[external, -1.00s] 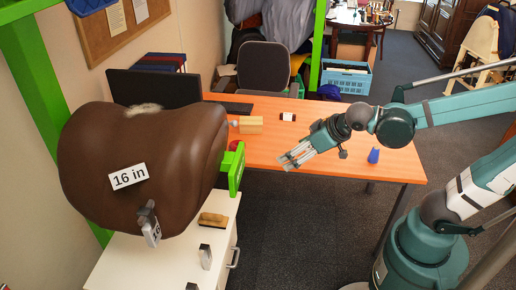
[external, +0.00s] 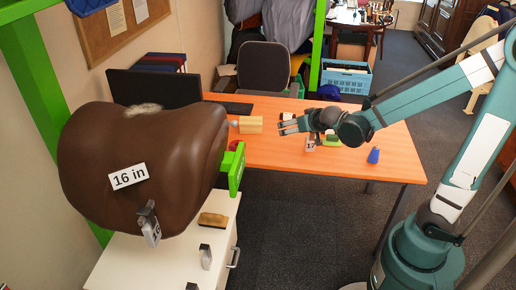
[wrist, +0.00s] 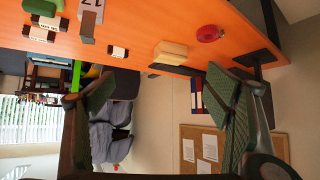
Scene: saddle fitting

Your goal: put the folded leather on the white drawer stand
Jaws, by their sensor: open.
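The folded leather (external: 250,124) looks like a tan layered block lying on the orange desk. It also shows in the wrist view (wrist: 170,52), ahead of and between the open fingers. My gripper (external: 284,126) is open and empty, just right of the leather with a small gap, its fingers pointing left toward it. In the wrist view my gripper (wrist: 160,82) shows both fingers spread wide, with nothing between them. The white drawer stand (external: 118,262) is at the lower left, under the large brown saddle; the saddle hides its back part.
The saddle (external: 95,135) bulges over the stand. A brush (external: 213,219) and metal weights (external: 205,256) sit on the stand's top. A green clamp-like part (external: 232,170) is at the desk's left edge. A blue cone (external: 374,156) and a tag "17" (external: 310,145) are on the desk.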

